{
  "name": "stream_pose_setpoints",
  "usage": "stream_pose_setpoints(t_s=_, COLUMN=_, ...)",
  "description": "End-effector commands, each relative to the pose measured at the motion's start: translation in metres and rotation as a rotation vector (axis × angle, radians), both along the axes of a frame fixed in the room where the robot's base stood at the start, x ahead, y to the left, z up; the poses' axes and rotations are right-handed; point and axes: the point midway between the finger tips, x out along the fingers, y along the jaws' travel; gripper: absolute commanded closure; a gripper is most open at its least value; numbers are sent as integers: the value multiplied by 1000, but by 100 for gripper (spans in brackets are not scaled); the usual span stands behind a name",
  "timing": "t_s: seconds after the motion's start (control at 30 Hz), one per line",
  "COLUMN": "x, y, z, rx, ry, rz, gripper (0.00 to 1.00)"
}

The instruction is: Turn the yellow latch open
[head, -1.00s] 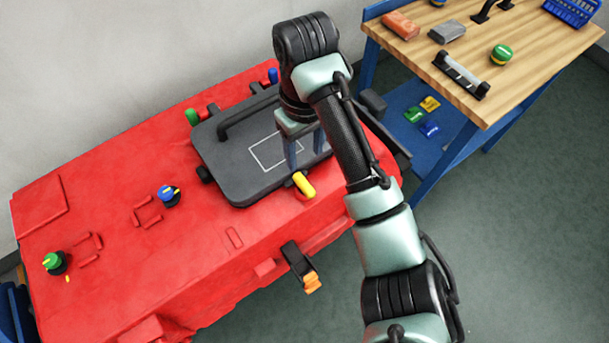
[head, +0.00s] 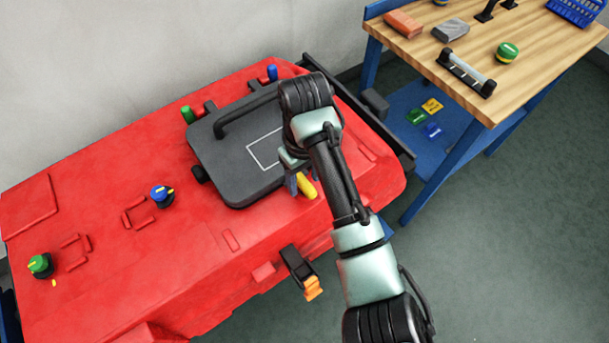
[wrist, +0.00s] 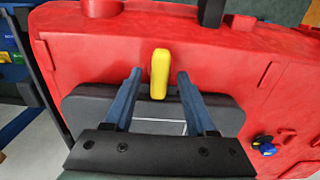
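The yellow latch (head: 306,186) sits at the front edge of the dark grey lid (head: 235,160) on the red machine. In the wrist view the yellow latch (wrist: 160,74) stands upright in the picture, in line with the gap between my fingers. My gripper (wrist: 157,75) is open, with one blue finger on each side of that gap and nothing between them but the latch's near end. In the head view my gripper (head: 299,184) is right beside the latch, partly hidden by my arm. I cannot tell whether a finger touches it.
A green latch (head: 187,115) and a blue latch (head: 272,73) are at the lid's back edge. Blue (head: 162,195) and green (head: 40,265) knobs are on the red top (head: 110,230). An orange-tipped black part (head: 301,272) juts from the front. A workbench (head: 520,60) stands at right.

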Motion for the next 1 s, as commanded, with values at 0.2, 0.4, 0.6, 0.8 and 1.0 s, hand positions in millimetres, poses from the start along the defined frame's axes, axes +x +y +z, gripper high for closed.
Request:
stream_pose_setpoints(t_s=0.2, x=0, y=0, z=0, rx=0, ry=0, rz=0, gripper=84)
stream_pose_setpoints(t_s=0.4, x=0, y=0, z=0, rx=1, ry=-1, rz=0, gripper=100)
stream_pose_setpoints(t_s=0.6, x=0, y=0, z=1, rx=1, ry=-1, rz=-6, gripper=100)
stream_pose_setpoints(t_s=0.8, x=0, y=0, z=3, rx=2, ry=0, rz=-60, gripper=100)
stream_pose_setpoints(t_s=1.0, x=0, y=2, z=6, rx=3, ry=2, rz=-185, gripper=100)
